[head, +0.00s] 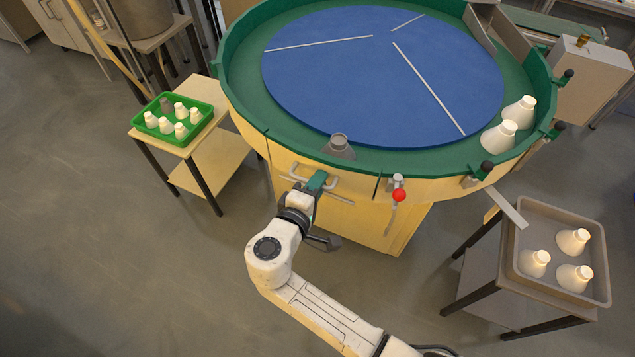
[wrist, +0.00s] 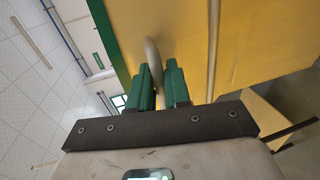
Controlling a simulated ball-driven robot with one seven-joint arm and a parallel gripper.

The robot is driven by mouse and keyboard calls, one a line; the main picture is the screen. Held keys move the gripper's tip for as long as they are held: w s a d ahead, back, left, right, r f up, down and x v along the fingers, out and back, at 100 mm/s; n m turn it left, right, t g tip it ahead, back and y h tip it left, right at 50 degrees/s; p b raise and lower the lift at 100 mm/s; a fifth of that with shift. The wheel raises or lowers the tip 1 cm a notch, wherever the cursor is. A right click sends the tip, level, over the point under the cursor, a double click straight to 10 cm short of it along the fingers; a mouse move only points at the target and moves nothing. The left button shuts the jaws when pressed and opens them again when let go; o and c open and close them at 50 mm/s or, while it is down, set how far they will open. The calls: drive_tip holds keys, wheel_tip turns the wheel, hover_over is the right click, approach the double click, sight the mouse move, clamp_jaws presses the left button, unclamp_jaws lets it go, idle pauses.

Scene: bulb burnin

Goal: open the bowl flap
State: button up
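The round bowl (head: 236,90) has a green wall and a large blue disc (head: 390,75) inside. On its yellow front side is a pale bar handle (head: 298,178); I take the panel behind it to be the flap, but its outline is hard to make out. My gripper (head: 317,182) is at this handle, with green fingers across it. In the wrist view, the pale handle (wrist: 152,56) runs down between the two green fingertips of my gripper (wrist: 158,72), which sit close on both sides of it. The yellow panel (wrist: 185,40) lies right behind.
A red-knobbed lever (head: 399,195) is right of the handle. A green tray (head: 205,128) of bulbs stands on a side table at left, a grey tray (head: 522,250) of bulbs at lower right. Two bulbs (head: 499,137) sit inside the bowl's right edge. Floor at lower left is clear.

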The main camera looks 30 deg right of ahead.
clamp_jaws()
drive_tip(key=shift+f, duration=0.15)
